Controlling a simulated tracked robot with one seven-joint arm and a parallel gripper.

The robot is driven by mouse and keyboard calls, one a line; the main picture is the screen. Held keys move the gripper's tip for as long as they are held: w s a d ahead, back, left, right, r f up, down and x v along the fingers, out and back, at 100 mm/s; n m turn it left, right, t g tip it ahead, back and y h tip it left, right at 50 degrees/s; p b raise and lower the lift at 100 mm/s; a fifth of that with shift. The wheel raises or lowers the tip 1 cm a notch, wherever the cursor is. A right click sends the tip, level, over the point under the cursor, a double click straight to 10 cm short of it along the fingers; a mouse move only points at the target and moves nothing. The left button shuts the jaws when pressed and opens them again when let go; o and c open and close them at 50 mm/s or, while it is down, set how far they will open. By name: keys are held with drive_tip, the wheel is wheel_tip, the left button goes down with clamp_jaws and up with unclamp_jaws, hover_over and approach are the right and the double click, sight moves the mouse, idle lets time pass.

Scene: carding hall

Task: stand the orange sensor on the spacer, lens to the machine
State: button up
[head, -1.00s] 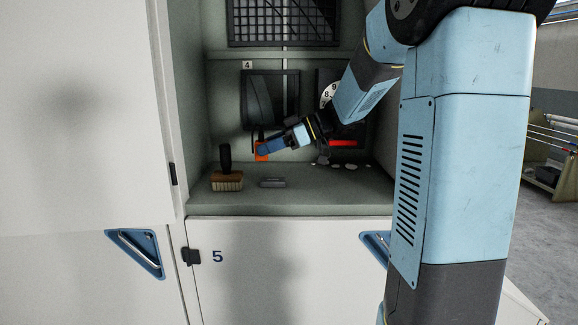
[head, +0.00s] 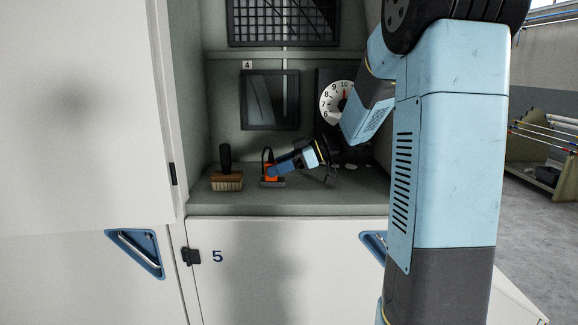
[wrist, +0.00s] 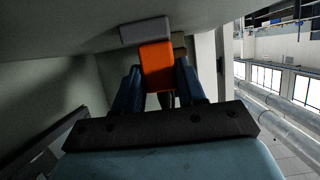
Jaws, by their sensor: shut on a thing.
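The orange sensor (head: 267,174) is held upright in my gripper (head: 275,171), with a dark cable looping above it. The grey spacer (head: 272,183) lies flat on the shelf directly below the sensor. In the wrist view the orange sensor (wrist: 157,66) sits between the two blue fingers of my gripper (wrist: 157,86), its end right at the grey spacer (wrist: 144,31). I cannot tell whether they touch or a thin gap is left. I make out no lens in either view, so its facing is unclear.
A brush (head: 227,180) with a dark upright handle stands just left of the spacer on the shelf (head: 300,198). Behind are a dark framed window (head: 270,100) and a round dial (head: 338,102). Small pale bits lie at right. The shelf front is clear.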

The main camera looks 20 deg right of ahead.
drive_tip(key=o, duration=1.1)
drive_tip(key=shift+c, duration=0.2)
drive_tip(key=shift+r, duration=0.1)
